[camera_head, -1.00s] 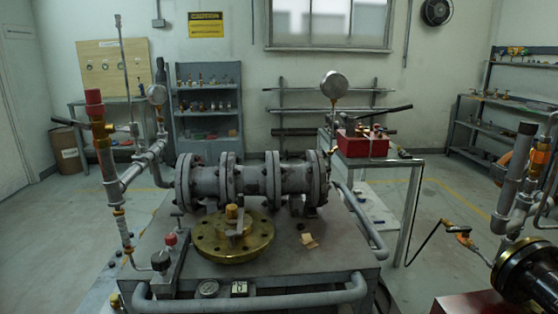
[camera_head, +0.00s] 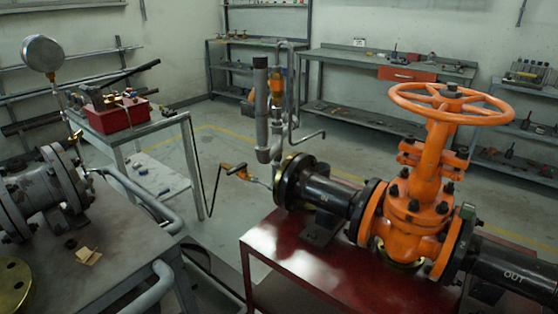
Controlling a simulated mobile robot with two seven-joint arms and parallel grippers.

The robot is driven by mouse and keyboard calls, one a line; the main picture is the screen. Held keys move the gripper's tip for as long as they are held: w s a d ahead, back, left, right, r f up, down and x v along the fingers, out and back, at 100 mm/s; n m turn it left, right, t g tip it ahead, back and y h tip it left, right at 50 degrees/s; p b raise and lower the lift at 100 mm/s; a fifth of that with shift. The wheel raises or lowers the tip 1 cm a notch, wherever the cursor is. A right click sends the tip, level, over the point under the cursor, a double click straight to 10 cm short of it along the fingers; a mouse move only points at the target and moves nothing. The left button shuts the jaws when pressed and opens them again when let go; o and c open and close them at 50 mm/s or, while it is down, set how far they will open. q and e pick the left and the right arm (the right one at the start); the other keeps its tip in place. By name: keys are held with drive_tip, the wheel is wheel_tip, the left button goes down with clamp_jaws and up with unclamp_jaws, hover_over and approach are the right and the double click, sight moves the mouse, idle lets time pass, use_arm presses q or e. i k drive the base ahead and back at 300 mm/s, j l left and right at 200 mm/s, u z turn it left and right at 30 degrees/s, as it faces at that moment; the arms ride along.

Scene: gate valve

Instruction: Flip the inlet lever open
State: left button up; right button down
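An orange gate valve (camera_head: 414,200) with a large orange handwheel (camera_head: 450,103) stands on a dark red bench (camera_head: 290,250). A black inlet pipe (camera_head: 325,196) with a faint "IN" mark runs from its left side to a flange. Beyond the flange, a small orange-yellow fitting (camera_head: 237,171) joins a thin black hose. A grey vertical pipe (camera_head: 262,110) stands behind, with an orange part (camera_head: 277,88) beside it. I cannot tell which of these small orange parts is the inlet lever, or its position. Neither of my grippers is in view.
A grey table (camera_head: 105,285) with grey flanged pipe (camera_head: 45,190) stands at the left. A red box (camera_head: 117,115) sits on a small stand behind it. A narrow gap separates the table and red bench. Shelves (camera_head: 385,70) line the back wall. Open floor lies between.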

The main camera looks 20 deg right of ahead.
sight(243, 165)
drive_tip(key=i+z, duration=0.1)
drive_tip(key=z, duration=0.2)
drive_tip(key=i+j+z, duration=0.15)
drive_tip(key=z, duration=0.15)
drive_tip(key=i+z, duration=0.25)
drive_tip(key=z, duration=0.2)
drive_tip(key=i+j+z, duration=0.15)
drive_tip(key=z, duration=0.3)
drive_tip(key=i+j+z, duration=0.25)
drive_tip(key=z, duration=0.2)
drive_tip(key=i+j, duration=0.05)
drive_tip(key=i, duration=0.05)
